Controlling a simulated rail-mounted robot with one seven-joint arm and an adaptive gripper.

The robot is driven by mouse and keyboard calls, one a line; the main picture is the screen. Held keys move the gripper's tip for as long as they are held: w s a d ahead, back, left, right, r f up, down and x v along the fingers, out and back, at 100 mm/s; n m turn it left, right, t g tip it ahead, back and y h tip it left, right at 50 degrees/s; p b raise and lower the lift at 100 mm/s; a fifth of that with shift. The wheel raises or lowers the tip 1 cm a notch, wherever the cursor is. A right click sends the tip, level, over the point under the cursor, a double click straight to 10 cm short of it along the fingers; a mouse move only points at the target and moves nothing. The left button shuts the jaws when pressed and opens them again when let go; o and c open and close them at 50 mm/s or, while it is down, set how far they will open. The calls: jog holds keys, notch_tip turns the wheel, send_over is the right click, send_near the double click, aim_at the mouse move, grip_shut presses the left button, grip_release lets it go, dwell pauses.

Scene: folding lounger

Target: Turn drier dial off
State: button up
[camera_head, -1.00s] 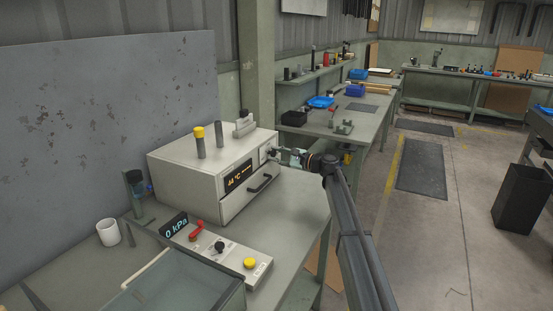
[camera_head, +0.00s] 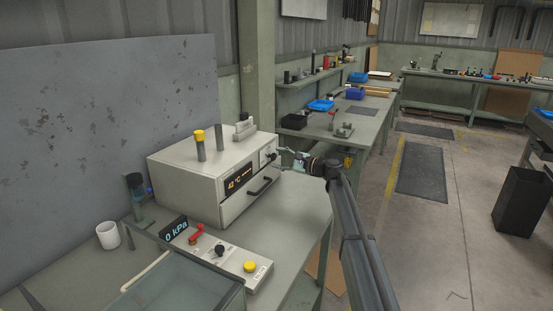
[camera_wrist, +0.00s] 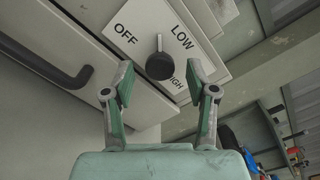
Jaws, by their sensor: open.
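The drier (camera_head: 185,185) is a pale box on the bench, with its display (camera_head: 241,179) reading about 42 °C. Its black dial (camera_head: 272,156) is at the right end of the front. In the wrist view the dial (camera_wrist: 159,66) stands out from a white plate (camera_wrist: 150,20) marked OFF, LOW and HIGH. Which mark it points to is hard to tell. My gripper (camera_head: 283,154) is just right of the dial in the head view. In the wrist view my gripper (camera_wrist: 160,80) is open, with one finger either side of the dial and visible gaps between.
A black drawer handle (camera_wrist: 50,60) lies left of the fingers in the wrist view. A control panel (camera_head: 218,256) with red, black and yellow controls sits in front of the drier. Small cylinders (camera_head: 200,145) stand on the drier.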

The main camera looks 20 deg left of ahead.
jog(key=s+d, duration=0.1)
jog(key=d, duration=0.9)
jog(key=shift+d, duration=0.3)
jog(key=shift+r, duration=0.1)
